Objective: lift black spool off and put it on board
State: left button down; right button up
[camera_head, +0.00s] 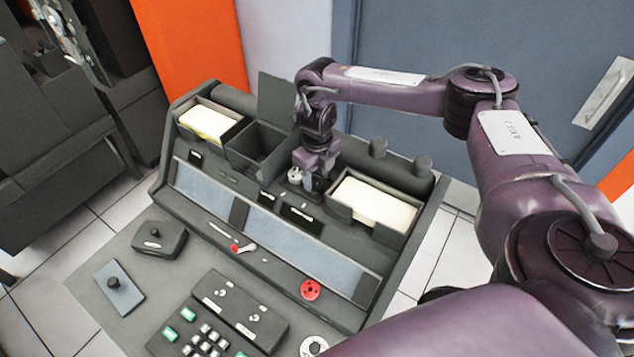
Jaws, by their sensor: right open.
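My left gripper is out of view.
A card tray (345,212) is right of my gripper and an empty dark bin (247,165) left of it. Another card tray (188,122) is at the back left. A black box (159,240) and a keypad (185,318) are in front. My right arm spans the right side.

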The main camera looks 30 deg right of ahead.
jog(key=shift+f, duration=0.85)
jog(key=shift+c, duration=0.5)
jog(key=c, duration=0.5)
jog(key=shift+r, duration=0.15)
notch_tip(320, 180, up, 6)
jog(key=shift+w+r+b, duration=0.1)
jog(key=shift+b, duration=0.55)
jog(key=shift+r+p, duration=4.55)
jog(key=shift+r, duration=4.25)
